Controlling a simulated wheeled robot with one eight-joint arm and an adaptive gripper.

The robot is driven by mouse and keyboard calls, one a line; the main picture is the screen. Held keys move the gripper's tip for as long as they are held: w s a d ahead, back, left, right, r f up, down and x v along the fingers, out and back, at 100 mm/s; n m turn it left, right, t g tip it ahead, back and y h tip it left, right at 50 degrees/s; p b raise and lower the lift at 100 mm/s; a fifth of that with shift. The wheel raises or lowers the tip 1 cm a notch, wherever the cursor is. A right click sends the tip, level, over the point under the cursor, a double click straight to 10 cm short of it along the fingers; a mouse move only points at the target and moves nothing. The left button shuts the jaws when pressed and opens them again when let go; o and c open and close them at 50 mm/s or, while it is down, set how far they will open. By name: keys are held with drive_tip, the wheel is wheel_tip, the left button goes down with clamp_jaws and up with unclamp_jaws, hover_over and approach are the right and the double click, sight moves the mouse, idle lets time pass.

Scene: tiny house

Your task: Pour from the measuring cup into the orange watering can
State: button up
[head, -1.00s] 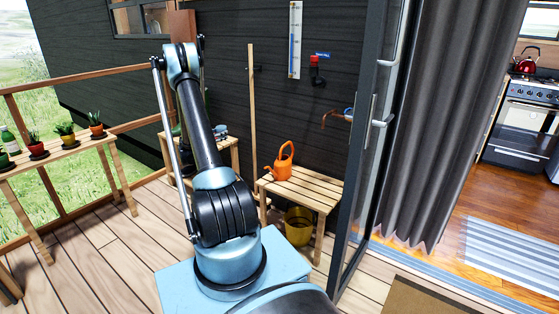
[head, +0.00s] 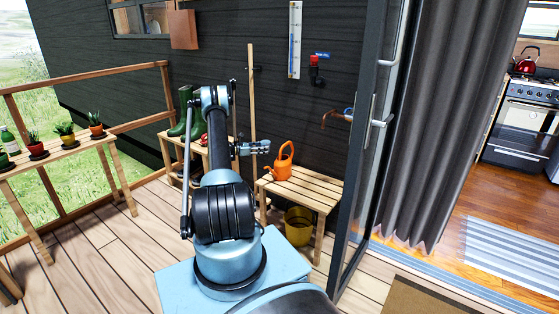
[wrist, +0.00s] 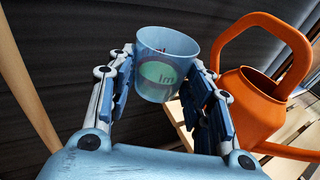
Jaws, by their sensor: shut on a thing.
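My gripper (head: 262,147) is just left of the can in the head view, where I cannot make out the cup. In the wrist view the can (wrist: 252,110) is right of the cup, apart from it.
The slatted bench (head: 305,192) has bare room right of the can. A yellow bucket (head: 298,226) stands under it. A wooden pole (head: 251,100) leans on the dark wall behind my gripper. Green boots (head: 184,112) stand on another bench to the left. The door (head: 365,140) is at the right.

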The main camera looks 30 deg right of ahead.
drive_tip(key=shift+m+g, duration=0.6)
drive_tip(key=shift+g, duration=0.2)
drive_tip(key=s+d+f, duration=0.2)
drive_tip(key=d, duration=0.1)
drive_tip(key=shift+d, duration=0.15)
drive_tip(key=shift+c, duration=0.2)
drive_tip(key=shift+s, duration=0.1)
drive_tip(key=shift+s+r, duration=0.1)
drive_tip(key=shift+s, duration=0.15)
drive_tip(key=s+r+m+t, duration=0.2)
drive_tip(key=s+r+m, duration=0.2)
drive_tip(key=m, duration=0.4)
drive_tip(key=shift+s+a+r+h, duration=0.15)
drive_tip(key=shift+s+a+h, duration=0.15)
drive_tip(key=shift+s+a, duration=0.2)
drive_tip(key=shift+m+t, duration=0.4)
drive_tip(key=shift+m, duration=0.2)
drive_tip(key=shift+r+m, duration=0.1)
drive_tip(key=shift+m, duration=0.4)
